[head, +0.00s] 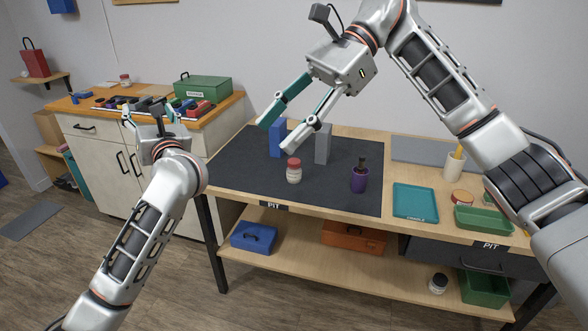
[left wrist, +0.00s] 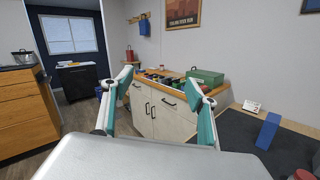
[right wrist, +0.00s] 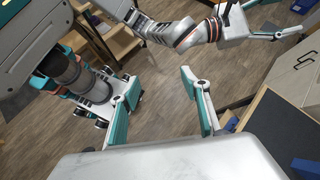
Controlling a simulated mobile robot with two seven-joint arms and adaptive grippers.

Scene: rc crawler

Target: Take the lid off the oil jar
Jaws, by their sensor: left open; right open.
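A small white jar with a red lid (head: 294,171) stands upright on the dark mat, its lid on. Its red lid also shows at the lower right edge of the left wrist view (left wrist: 303,175). No label is readable, so I cannot tell which jar holds oil. My right gripper (head: 277,136) is open and empty, above and a little left of this jar in the head view, apart from it. My left gripper (head: 153,112) is open and empty, left of the workbench, in front of the cabinet.
On the dark mat (head: 240,172) stand a blue block (head: 277,140), a grey block (head: 323,143) and a purple cup (head: 360,180). A teal tray (head: 415,203) lies to the right. A dark-lidded jar (head: 438,283) is on the lower shelf. Another red-lidded jar (head: 125,80) is on the cabinet.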

